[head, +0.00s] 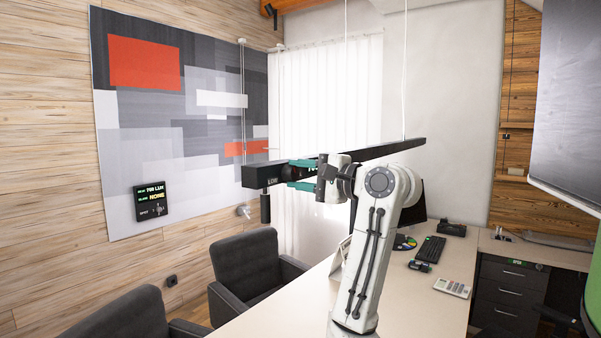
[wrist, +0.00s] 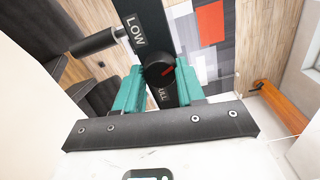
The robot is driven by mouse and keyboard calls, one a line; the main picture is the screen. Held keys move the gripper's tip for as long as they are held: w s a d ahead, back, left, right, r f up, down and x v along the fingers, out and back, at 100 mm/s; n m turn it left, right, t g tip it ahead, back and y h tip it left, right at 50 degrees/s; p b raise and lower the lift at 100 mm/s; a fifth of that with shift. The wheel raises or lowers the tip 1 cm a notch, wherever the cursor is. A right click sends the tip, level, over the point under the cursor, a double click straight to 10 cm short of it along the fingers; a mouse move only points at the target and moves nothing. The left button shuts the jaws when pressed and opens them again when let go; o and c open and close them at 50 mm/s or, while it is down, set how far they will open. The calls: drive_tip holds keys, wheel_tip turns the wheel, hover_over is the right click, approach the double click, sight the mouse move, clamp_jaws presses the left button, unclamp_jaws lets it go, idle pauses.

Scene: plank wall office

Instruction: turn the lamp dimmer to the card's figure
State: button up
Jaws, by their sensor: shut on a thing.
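The lamp (head: 388,149) is a long black bar hung on thin cords over the desk. Its near end carries a round black dimmer knob (wrist: 157,68) with a red mark, between the words LOW and FULL. The red mark points up and right in the wrist view. My gripper (head: 297,174) has its green fingers shut on the knob from both sides; its fingertips also show in the wrist view (wrist: 158,82).
A dark cylinder (head: 265,208) hangs below the lamp's near end. The pale desk (head: 420,300) below holds a calculator (head: 452,287), a keyboard (head: 430,249) and a colour disc (head: 404,242). Grey armchairs (head: 248,268) stand at the left.

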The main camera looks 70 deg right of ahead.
drive_tip(key=shift+f+m, duration=0.1)
drive_tip(key=shift+m, duration=2.1)
drive_tip(key=o, duration=1)
drive_tip(key=shift+o, duration=0.2)
drive_tip(key=b+v, duration=0.2)
drive_tip(key=v, duration=0.8)
drive_tip(key=shift+s+b, duration=0.35)
drive_tip(key=shift+s, duration=0.05)
